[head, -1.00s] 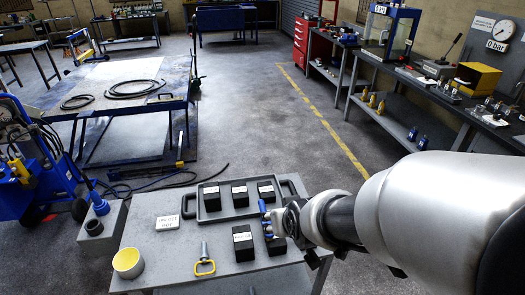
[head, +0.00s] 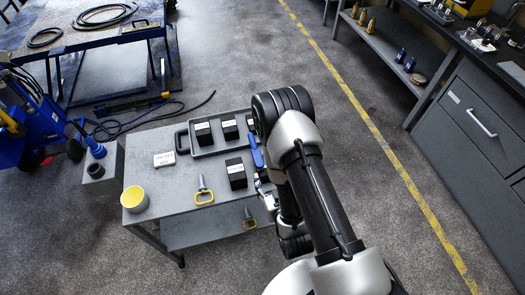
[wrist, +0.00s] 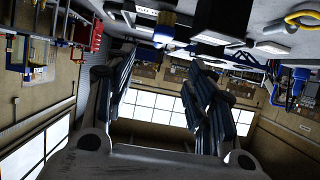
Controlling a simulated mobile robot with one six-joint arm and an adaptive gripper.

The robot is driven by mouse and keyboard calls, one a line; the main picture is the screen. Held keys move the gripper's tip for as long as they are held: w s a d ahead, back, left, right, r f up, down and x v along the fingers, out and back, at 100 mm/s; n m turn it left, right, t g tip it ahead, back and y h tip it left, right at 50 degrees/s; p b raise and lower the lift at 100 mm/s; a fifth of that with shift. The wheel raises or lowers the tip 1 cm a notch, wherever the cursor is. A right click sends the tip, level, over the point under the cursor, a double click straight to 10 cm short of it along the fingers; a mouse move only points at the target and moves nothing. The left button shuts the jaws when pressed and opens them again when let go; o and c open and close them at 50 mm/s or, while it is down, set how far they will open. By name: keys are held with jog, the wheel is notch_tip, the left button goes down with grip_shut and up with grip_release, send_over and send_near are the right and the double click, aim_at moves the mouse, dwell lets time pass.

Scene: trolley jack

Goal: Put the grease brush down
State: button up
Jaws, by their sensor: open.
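In the head view my gripper is largely hidden by my arm, at the right edge of the grey table (head: 185,220). A yellow cup (head: 134,198) stands at the table's front left corner.
A grey tray (head: 183,142) holds several black boxes. Another black box (head: 236,175) stands in front of it. A tool with a yellow loop handle (head: 204,196) and a white sign (head: 163,159) are on the table. Bare tabletop lies between them and the yellow cup.

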jog(key=b, duration=0.1)
send_near(257, 154)
jog(key=x, duration=0.4)
jog(key=shift+w+f, duration=0.25)
jog(key=shift+f, duration=0.1)
jog(key=shift+x, duration=2.75)
jog(key=shift+a+r, duration=0.15)
grip_shut()
